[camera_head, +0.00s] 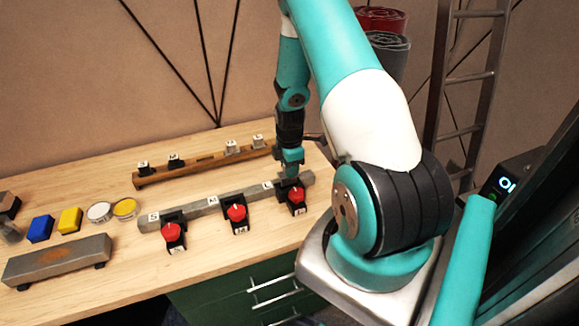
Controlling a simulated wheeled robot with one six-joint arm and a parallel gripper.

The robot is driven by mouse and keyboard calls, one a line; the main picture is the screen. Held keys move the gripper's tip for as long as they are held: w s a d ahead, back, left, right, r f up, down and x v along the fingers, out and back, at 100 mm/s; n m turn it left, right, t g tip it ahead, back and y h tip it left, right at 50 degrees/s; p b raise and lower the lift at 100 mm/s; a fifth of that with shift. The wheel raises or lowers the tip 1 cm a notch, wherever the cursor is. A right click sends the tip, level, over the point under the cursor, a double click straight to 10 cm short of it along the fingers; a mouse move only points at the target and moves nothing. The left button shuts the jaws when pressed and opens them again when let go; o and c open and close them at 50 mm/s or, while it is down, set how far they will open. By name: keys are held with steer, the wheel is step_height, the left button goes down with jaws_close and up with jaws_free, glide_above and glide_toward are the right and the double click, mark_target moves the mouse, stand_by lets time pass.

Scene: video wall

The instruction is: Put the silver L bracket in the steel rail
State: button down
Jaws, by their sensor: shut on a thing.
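The steel rail (187,215) is a long grey bar on the wooden bench. It runs up to the right, with several small white labels on it and red-knobbed black clamps along its front. My gripper (289,175) points down at the right end of the steel rail, close above it or touching it; I cannot tell which. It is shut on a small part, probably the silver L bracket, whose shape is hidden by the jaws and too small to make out.
A brown wooden rail (200,168) behind bears small dark and silver labelled parts. Clamps with red knobs (236,212) stand along the steel rail's front. At the left are blue (40,229) and yellow blocks (69,220), round tins (99,212) and a grey stone bar (57,261).

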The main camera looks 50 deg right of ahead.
mark_target(290, 184)
steer(key=shift+f+b, duration=0.4)
steer(key=shift+f, duration=0.25)
steer(key=shift+f, duration=0.15)
steer(key=shift+f+b, duration=0.5)
steer(key=shift+f, duration=0.05)
steer(key=shift+f, duration=0.15)
stand_by(0.5)
steer(key=shift+f+b, duration=0.6)
steer(key=shift+c, duration=1.9)
jaws_free()
steer(key=shift+f, duration=0.1)
